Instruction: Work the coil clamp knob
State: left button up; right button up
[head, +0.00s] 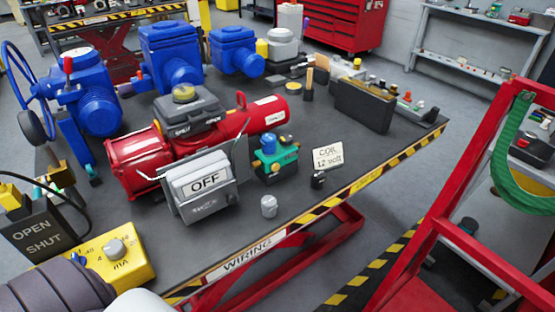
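A small teal valve block (274,164) with a blue round top (268,140) and orange and dark fittings stands right of the OFF box on the dark table. A white card reading "COIL 12 volt" (328,157) stands beside it, with a small black part (318,180) below the card. A loose-looking grey cylindrical knob (269,206) sits in front of the block, near the table edge. I cannot tell which of these parts is the coil clamp knob. Neither gripper shows in the head view; only a dark ribbed piece and a white piece enter at the lower left.
A grey OFF box (205,184) and red actuator (137,165) stand left of the valve block. A yellow mA box (113,255) is at the front left. A black bin (363,106) stands behind right. A red frame (440,205) rises at right. The table's front right is clear.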

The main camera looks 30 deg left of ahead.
aim_at(284, 140)
jog(key=i+l, duration=0.2)
jog(key=i, duration=0.25)
jog(key=i+l+u, duration=0.1)
jog(key=u, duration=0.3)
jog(key=i+l+u, duration=0.2)
jog(key=u, duration=0.25)
jog(key=i+l+u, duration=0.2)
jog(key=u, duration=0.2)
